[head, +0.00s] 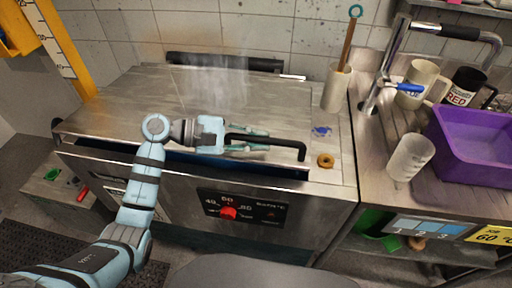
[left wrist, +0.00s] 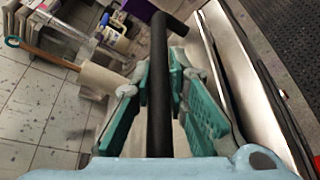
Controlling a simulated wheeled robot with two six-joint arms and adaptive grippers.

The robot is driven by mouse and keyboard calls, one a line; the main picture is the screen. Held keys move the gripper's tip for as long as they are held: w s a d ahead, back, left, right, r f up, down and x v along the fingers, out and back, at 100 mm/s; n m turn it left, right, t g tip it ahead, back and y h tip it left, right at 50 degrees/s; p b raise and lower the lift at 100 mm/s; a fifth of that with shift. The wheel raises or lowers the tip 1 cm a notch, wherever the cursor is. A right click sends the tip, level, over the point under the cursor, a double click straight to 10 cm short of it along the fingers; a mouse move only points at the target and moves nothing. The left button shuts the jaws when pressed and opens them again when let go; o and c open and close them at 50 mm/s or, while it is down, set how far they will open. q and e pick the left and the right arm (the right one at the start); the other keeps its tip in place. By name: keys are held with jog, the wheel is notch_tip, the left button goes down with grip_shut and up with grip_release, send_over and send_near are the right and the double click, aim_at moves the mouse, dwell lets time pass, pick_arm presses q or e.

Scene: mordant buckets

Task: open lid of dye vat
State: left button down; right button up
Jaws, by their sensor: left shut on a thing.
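The dye vat (head: 180,205) is a steel box with a control panel on its front. Its broad steel lid (head: 130,100) lies over the top, with a dark blue gap showing under the lid's front edge, so it seems slightly raised. Faint steam hangs above it. A black bar handle (head: 290,145) runs along the lid's front. My left gripper (head: 250,143) is shut on this handle. In the left wrist view the handle (left wrist: 160,125) passes between the teal finger pads of my left gripper (left wrist: 162,88). My right gripper is in neither view.
Right of the lid stand a holder with a wooden stick (head: 337,88), a blue item (head: 321,131) and a brass ring (head: 325,160). A tiled wall rises behind.

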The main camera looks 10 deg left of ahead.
pick_arm(q)
jog(key=w+r, duration=0.3)
jog(key=r, duration=0.3)
jog(key=w+r+n+p, duration=0.1)
jog(key=w+r, duration=0.2)
jog(key=r, duration=0.4)
jog(key=w+r+n+g, duration=0.1)
jog(key=w+r, duration=0.2)
jog(key=r, duration=0.3)
jog(key=shift+w+r+p, duration=0.15)
jog(key=shift+w+p, duration=0.25)
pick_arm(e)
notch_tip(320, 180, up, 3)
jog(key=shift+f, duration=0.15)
pick_arm(q)
jog(key=c, duration=1.8)
grip_release()
jog(key=shift+c, duration=0.2)
jog(key=shift+w, duration=0.1)
jog(key=v, duration=1.2)
